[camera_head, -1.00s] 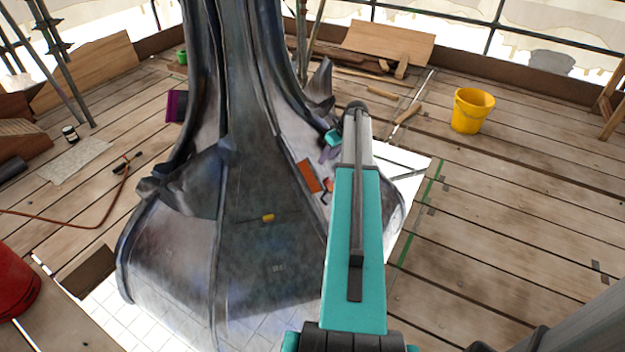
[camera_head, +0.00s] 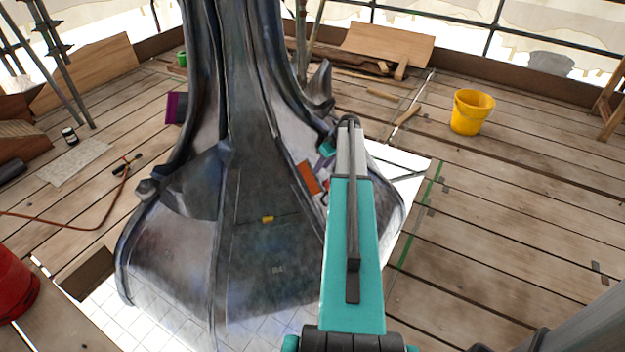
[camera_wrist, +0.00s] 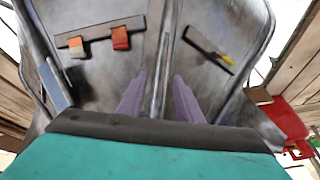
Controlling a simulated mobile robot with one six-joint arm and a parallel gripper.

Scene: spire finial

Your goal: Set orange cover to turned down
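The orange cover (camera_head: 308,177) is a tilted orange plate on the right face of the dark metal finial (camera_head: 262,190). My arm reaches up just right of it and hides part of that face. In the wrist view, two small flaps sit on a dark bar: an orange one (camera_wrist: 76,46) and a redder one (camera_wrist: 120,38). I cannot tell which is the cover. My gripper (camera_wrist: 158,88) shows two purple fingers apart, with a metal ridge visible between them and nothing held. The flaps lie beyond and left of the fingers, not touching them.
A yellow tab (camera_head: 267,219) sits on the finial's front face; a dark strip with a yellow end (camera_wrist: 225,58) shows in the wrist view. A yellow bucket (camera_head: 472,111) and a red bucket (camera_head: 14,284) stand on the planks. The deck at right is mostly clear.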

